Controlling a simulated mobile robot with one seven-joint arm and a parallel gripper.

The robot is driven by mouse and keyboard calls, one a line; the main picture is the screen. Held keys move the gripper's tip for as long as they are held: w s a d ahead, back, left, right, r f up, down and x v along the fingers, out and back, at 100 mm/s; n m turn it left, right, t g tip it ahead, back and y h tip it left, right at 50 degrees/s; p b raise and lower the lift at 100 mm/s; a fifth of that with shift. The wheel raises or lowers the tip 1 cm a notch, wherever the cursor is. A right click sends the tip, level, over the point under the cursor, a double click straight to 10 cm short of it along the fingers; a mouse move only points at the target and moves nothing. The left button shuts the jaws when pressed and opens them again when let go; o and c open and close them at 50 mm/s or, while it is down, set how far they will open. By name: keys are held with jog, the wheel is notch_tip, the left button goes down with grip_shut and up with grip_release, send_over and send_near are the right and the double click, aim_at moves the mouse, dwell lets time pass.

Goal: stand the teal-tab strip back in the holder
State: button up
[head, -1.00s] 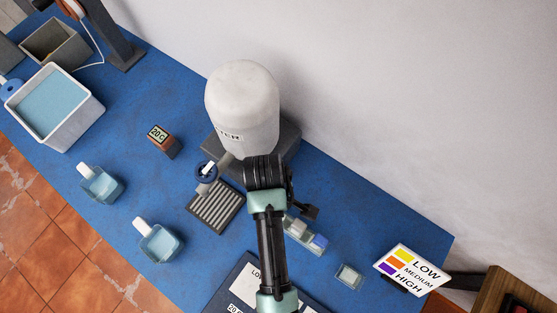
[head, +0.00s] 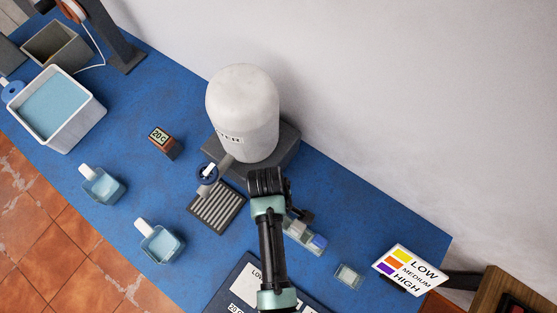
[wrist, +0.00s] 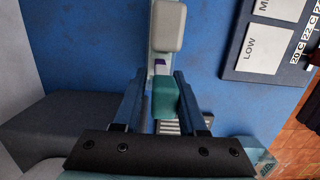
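In the wrist view a teal tab (wrist: 166,98), which looks like that of the teal-tab strip, sits between the two dark blue fingers of my gripper (wrist: 161,85). The fingers appear closed on it, though a thin pale edge shows on its left side. The rest of the strip is hard to make out. In the head view my gripper (head: 302,215) is just above the small translucent holder (head: 296,236), which carries a pale grey block and a blue piece. The pale block (wrist: 167,28) also shows beyond my fingertips in the wrist view, with a small purple patch near it.
A white water dispenser (head: 242,110) stands behind my arm, with a ribbed drip tray (head: 216,207) by its spout. A small clear box (head: 348,275) and a LOW/MEDIUM/HIGH sign (head: 410,270) are at right. Two jugs (head: 102,186) (head: 162,244) stand left.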

jog(key=shift+o, duration=0.9)
jog(key=shift+f+b, duration=0.15)
jog(key=shift+b, duration=0.35)
jog(key=r, duration=0.8)
jog(key=w+r, duration=0.1)
jog(key=r, duration=0.3)
jog(key=shift+a, duration=0.3)
jog(key=shift+r+p, duration=0.45)
jog(key=shift+r, duration=0.2)
jog(key=shift+a, duration=0.1)
